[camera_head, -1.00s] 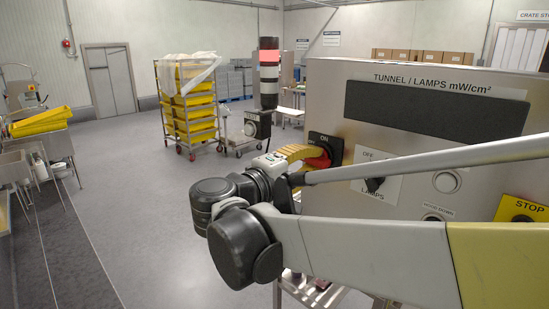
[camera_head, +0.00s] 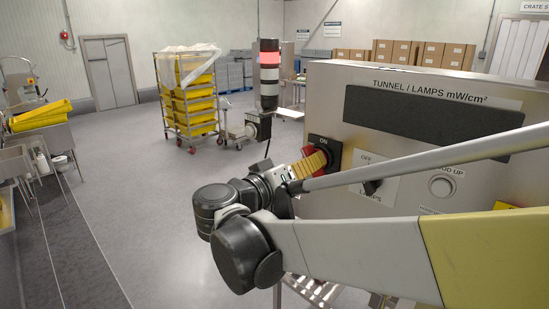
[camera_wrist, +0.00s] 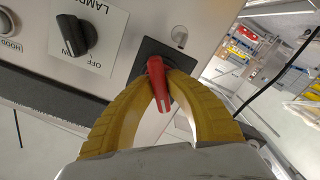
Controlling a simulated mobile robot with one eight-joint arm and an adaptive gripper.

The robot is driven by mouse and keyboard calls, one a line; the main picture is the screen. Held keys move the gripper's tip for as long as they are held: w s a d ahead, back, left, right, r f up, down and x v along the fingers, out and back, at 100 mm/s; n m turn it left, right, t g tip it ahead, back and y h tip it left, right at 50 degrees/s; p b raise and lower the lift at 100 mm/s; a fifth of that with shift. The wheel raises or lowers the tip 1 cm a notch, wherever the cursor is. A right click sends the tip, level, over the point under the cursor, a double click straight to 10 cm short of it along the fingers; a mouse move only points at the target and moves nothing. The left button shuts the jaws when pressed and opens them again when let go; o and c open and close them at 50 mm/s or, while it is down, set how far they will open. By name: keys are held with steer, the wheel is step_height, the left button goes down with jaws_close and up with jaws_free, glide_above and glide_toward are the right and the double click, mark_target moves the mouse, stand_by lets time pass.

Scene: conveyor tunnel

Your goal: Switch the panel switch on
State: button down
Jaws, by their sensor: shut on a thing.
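The panel switch is a red handle (camera_wrist: 158,88) on a black plate (camera_wrist: 143,57), also seen in the head view (camera_head: 334,150) at the panel's left end. The plate's upper edge reads ON in the head view (camera_head: 315,140). My gripper (camera_wrist: 160,76) has its two yellow ribbed fingers closed around the red handle, one on each side. In the head view my gripper (camera_head: 322,160) reaches the switch from the left, with the fingers hiding part of the handle. In the wrist view the handle's free end points down toward the palm.
The steel panel (camera_head: 325,85) also carries a black LAMPS knob (camera_head: 372,186), a round button (camera_head: 442,187) and a dark display (camera_head: 430,109). A signal tower (camera_head: 269,75) stands behind the panel's left end. A rack of yellow crates (camera_head: 190,105) stands farther back, with open floor before it.

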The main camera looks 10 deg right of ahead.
steer(key=m+p, duration=0.1)
steer(key=m, duration=0.6)
stand_by(0.6)
steer(key=c, duration=1.4)
jaws_free()
steer(key=v, duration=1.2)
